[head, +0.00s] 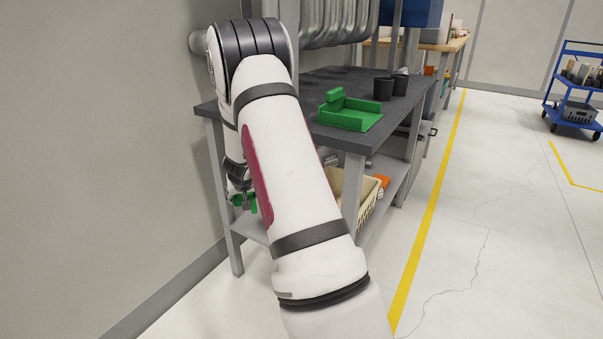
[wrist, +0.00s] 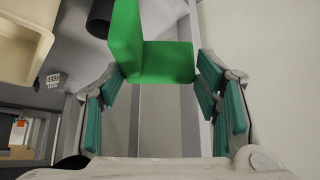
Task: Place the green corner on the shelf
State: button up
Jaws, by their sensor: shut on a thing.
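The green corner (wrist: 150,62) is an L-shaped green piece between the fingers of my gripper (wrist: 160,74) in the wrist view. My gripper is shut on it. In the head view my gripper (head: 242,196) and the green corner (head: 252,204) show small at the left end of the workbench, below its top and partly hidden by my arm. The grey lower shelf (head: 248,230) runs under the bench. The corner appears close to the shelf's left end; I cannot tell whether it touches the shelf.
A cream bin (head: 367,200) stands on the shelf and shows at the left in the wrist view (wrist: 25,45). A dark cylinder (wrist: 99,18) is near the corner. The bench top (head: 330,78) holds a green tray-like fixture (head: 350,117) and two black cups (head: 383,88). Bench legs flank the shelf.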

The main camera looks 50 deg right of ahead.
jog(key=w+d+f+m+g+h, duration=0.1)
jog(key=d+f, duration=0.4)
jog(key=d, duration=0.6)
jog(key=w+d+f+m+g+h, duration=0.1)
jog(key=d+f+m, duration=0.3)
jog(key=d, duration=0.8)
jog(key=shift+w+f+g, duration=0.3)
jog(key=shift+w+f, duration=0.2)
jog(key=shift+w, duration=0.05)
